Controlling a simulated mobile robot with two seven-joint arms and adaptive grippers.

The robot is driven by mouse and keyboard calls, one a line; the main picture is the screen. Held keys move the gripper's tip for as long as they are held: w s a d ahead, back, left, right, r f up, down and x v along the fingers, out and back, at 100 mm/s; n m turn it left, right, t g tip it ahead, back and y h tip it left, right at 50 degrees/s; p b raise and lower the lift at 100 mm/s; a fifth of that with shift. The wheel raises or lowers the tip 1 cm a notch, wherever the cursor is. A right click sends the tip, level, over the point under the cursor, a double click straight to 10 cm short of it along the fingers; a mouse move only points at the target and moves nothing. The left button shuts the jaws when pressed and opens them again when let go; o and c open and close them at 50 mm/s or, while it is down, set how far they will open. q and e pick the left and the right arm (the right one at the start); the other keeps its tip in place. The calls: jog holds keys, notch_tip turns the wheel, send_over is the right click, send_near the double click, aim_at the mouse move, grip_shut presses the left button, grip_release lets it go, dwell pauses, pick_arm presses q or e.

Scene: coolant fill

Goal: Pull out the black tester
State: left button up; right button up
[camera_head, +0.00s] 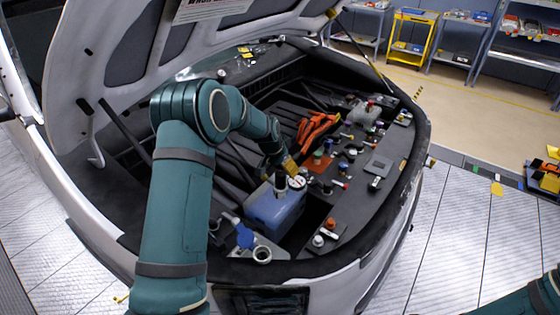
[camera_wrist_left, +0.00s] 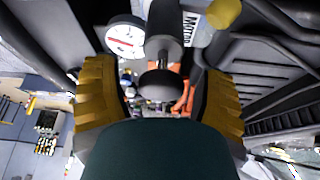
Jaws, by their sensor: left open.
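The black tester shows in the head view (camera_head: 281,182) as a short dark cylinder standing on top of the blue tank (camera_head: 274,208), with a white round gauge (camera_head: 298,183) beside it. In the left wrist view the tester's dark body (camera_wrist_left: 165,24) and a rounded black end lie between my yellow fingers, with the gauge to the left. My left gripper (camera_wrist_left: 160,70) is open around the tester, with gaps visible on both sides. In the head view the left gripper (camera_head: 289,168) is partly hidden by my arm. My right gripper is out of view.
Orange cables (camera_head: 315,128) and several small caps and bottles crowd the engine bay behind and right of the tank. A blue funnel-like item (camera_head: 244,236) is at its front left. The raised hood (camera_head: 120,50) hangs above my left arm.

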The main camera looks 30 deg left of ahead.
pick_arm(q)
jog(key=shift+w+f, duration=0.1)
jog(key=shift+f, duration=0.05)
grip_shut()
jog(key=shift+w, duration=0.1)
jog(key=shift+r, duration=0.2)
dwell(0.3)
jog(key=shift+r+n, duration=0.1)
jog(key=shift+n, duration=0.5)
jog(key=shift+w+a+n+y+p, duration=0.1)
jog(key=shift+a+n+y+p, duration=0.1)
jog(key=shift+n+y+p, duration=0.6)
jog(key=shift+b, duration=0.3)
